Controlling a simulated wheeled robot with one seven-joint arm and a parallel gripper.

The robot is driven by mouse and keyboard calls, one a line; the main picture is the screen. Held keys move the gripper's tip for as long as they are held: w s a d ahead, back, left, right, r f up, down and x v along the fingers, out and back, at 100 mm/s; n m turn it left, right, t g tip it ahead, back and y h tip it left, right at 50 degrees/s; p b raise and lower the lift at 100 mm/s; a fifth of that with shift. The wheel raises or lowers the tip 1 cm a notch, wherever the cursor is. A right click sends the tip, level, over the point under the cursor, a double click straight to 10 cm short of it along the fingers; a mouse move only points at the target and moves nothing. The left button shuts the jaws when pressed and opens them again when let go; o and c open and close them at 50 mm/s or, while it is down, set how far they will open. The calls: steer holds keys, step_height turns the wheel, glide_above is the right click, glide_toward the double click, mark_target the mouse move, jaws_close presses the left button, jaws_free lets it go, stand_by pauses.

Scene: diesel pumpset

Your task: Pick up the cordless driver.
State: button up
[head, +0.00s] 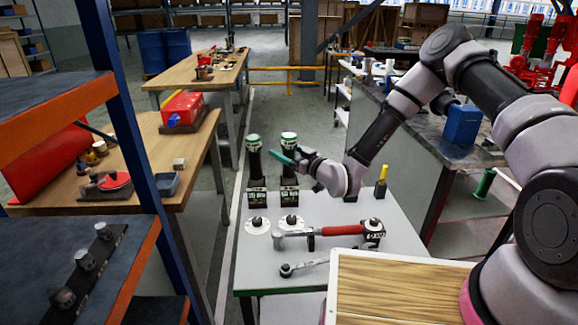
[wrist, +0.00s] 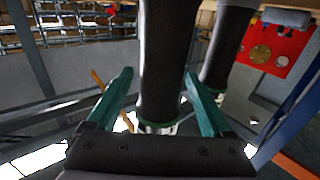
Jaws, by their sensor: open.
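Two cordless drivers stand upright on the grey bench, each with a green-and-white top, a black body and a black battery foot. The right driver (head: 289,174) is by my gripper (head: 285,156); the left driver (head: 254,165) stands beside it. In the wrist view my gripper (wrist: 158,76) is open, with its teal fingers on either side of the nearer driver's black body (wrist: 163,45). Gaps show on both sides, so the fingers look apart from it. The farther driver (wrist: 226,45) is to the right there, outside the fingers. One finger is partly hidden in the head view.
The grey bench (head: 262,278) also holds a red-handled torque wrench (head: 340,230), a ratchet (head: 303,266), two round discs with dark knobs (head: 258,225) and a yellow-and-black tool (head: 381,181). A wooden-topped box (head: 395,290) is in front. A blue-and-orange rack (head: 120,120) stands left.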

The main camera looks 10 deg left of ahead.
steer(key=shift+x, duration=0.8)
jaws_close()
stand_by(0.8)
